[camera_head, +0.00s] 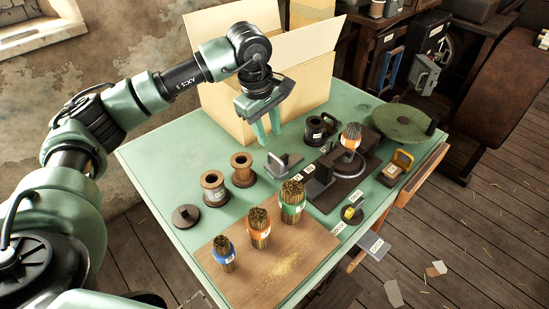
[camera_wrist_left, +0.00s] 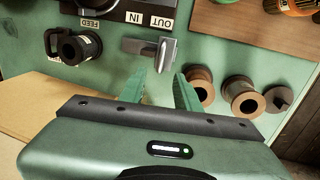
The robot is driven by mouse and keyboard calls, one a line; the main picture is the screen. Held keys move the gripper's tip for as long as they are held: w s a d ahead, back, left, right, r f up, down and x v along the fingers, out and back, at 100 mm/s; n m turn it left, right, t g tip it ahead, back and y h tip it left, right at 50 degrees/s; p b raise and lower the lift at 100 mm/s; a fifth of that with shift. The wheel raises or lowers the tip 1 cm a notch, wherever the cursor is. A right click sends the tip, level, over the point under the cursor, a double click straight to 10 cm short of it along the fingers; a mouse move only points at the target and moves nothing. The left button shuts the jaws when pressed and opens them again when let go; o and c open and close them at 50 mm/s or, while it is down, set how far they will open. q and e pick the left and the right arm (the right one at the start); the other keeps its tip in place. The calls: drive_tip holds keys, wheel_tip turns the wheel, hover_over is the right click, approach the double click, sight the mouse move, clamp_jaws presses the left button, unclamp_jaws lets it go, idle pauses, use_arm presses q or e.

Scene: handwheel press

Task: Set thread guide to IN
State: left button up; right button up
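The thread guide (camera_head: 284,163) is a flat grey plate with an upright fin, on the green table beside the press. In the left wrist view the guide (camera_wrist_left: 140,46) has its fin (camera_wrist_left: 166,52) at the end nearer the OUT label (camera_wrist_left: 161,22); the IN label (camera_wrist_left: 135,17) is beside it. My left gripper (camera_head: 268,138) points down above the table, just behind and left of the guide. In the left wrist view its green fingers (camera_wrist_left: 171,72) are apart with nothing between them, near the fin. Contact with the fin cannot be told. My right gripper is not in view.
The press (camera_head: 340,175) stands right of the guide. Spools (camera_head: 243,170) stand left, bundles of sticks (camera_head: 259,228) on a wooden board (camera_head: 290,272) in front. An open cardboard box (camera_head: 310,85) is close behind my left gripper. A black spool-like part (camera_head: 315,130) stands behind the guide.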

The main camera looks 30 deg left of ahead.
sight(274, 155)
use_arm(q)
drive_tip(key=f, duration=0.2)
drive_tip(key=w+f+p, duration=0.1)
drive_tip(key=f, duration=0.5)
drive_tip(key=shift+w+d+p, duration=0.2)
drive_tip(key=shift+d+p, duration=0.05)
drive_tip(key=shift+p, duration=0.15)
clamp_jaws()
drive_tip(key=shift+r, duration=0.1)
idle(0.9)
